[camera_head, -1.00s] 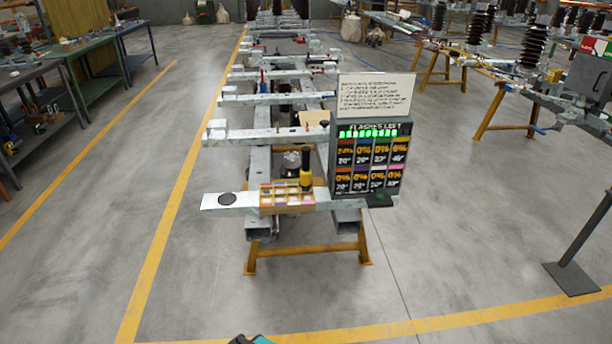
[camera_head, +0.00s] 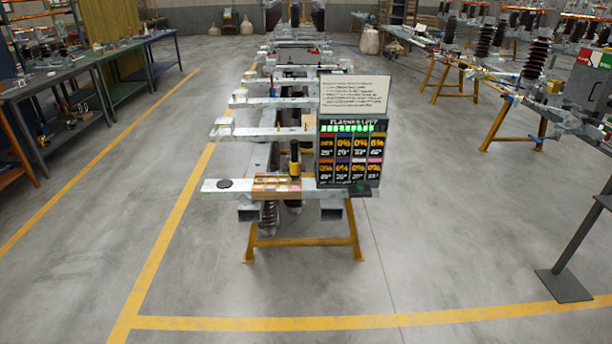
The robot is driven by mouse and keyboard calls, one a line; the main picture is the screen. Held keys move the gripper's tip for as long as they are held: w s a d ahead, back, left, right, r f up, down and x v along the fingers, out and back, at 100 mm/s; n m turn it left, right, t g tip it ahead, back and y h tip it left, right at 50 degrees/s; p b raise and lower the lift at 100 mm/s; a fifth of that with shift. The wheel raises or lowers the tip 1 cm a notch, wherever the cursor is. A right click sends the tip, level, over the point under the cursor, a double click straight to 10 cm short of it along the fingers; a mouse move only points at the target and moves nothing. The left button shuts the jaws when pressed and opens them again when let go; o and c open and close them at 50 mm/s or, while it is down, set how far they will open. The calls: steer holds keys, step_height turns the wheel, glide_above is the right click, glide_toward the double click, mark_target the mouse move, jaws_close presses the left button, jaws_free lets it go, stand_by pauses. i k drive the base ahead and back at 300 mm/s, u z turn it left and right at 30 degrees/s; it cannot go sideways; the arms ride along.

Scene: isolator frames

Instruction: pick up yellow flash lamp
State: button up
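The yellow flash lamp (camera_head: 295,160), yellow with a black upper part, stands upright on the near end of the long metal frame, at the back right of a small tray (camera_head: 262,195) with coloured compartments. It is just left of the dark display panel (camera_head: 347,155) with a green bar and rows of percentages. My gripper is not in view.
A white text sign (camera_head: 353,94) stands above the panel. The frame rests on an orange trestle (camera_head: 305,242). Workbenches (camera_head: 75,90) line the left. The floor in front is clear.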

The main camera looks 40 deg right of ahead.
mark_target(295, 173)
steer(key=k, duration=0.6)
steer(key=u, duration=0.6)
steer(key=i, duration=0.7)
steer(key=u, duration=0.4)
steer(key=i, duration=0.8)
steer(key=z, duration=0.6)
steer(key=i, duration=0.6)
steer(key=z, duration=0.4)
